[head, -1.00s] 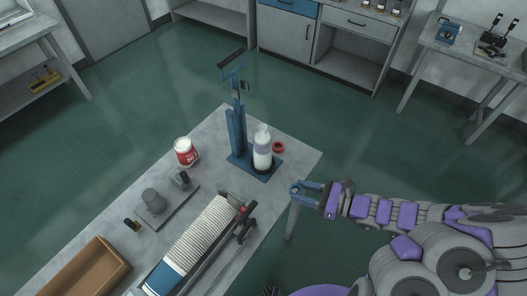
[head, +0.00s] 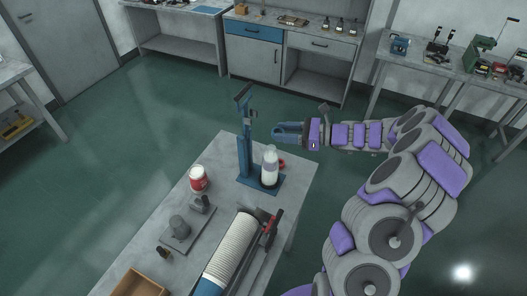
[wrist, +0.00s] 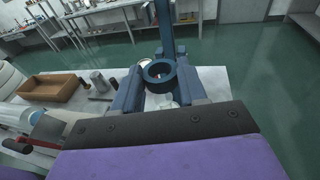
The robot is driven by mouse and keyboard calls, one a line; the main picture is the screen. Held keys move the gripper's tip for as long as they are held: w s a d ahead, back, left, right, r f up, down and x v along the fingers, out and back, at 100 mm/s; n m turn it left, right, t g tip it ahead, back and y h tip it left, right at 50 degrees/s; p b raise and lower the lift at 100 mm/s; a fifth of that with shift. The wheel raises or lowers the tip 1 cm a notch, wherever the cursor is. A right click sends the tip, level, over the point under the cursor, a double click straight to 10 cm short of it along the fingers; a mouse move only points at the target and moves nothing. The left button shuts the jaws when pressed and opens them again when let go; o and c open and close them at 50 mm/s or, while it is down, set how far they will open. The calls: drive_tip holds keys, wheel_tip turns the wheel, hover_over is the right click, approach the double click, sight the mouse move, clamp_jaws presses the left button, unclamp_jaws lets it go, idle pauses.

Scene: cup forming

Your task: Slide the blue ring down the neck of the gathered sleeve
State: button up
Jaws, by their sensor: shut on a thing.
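The blue ring (wrist: 160,72) is gripped between the two blue fingers of my gripper (wrist: 160,86) in the wrist view, its hole showing. In the head view my gripper (head: 286,132) appears just above and right of the white gathered sleeve (head: 270,167). The sleeve stands upright, its narrow neck at the top, on the base of a blue stand (head: 244,152). The ring looks apart from the neck. In the wrist view a small white part, likely the sleeve, shows below the ring; the rest is hidden by the ring and fingers.
A red and white tin (head: 198,180), a grey fixture (head: 180,228), a stack of white cups (head: 232,250) and a brown tray (head: 138,284) occupy the table (head: 212,160). The stand's post rises close to my gripper.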

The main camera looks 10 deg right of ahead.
drive_tip(key=d, duration=0.1)
hover_over(271, 151)
drive_tip(key=shift+a+r, duration=0.3)
drive_tip(key=shift+r, duration=0.15)
drive_tip(key=shift+d+p, duration=0.25)
drive_tip(key=shift+p, duration=0.15)
drive_tip(key=d+f, duration=0.3)
drive_tip(key=d, duration=0.2)
drive_tip(key=a+f, duration=0.1)
drive_tip(key=a+f+b, duration=0.1)
drive_tip(key=a, duration=0.3)
drive_tip(key=shift+f+b, duration=0.35)
drive_tip(key=shift+f, duration=0.05)
drive_tip(key=d, duration=0.4)
drive_tip(key=shift+a+f, duration=0.1)
drive_tip(key=shift+a, duration=2.15)
drive_tip(key=shift+d+p, duration=0.7)
drive_tip(key=shift+d, duration=1.1)
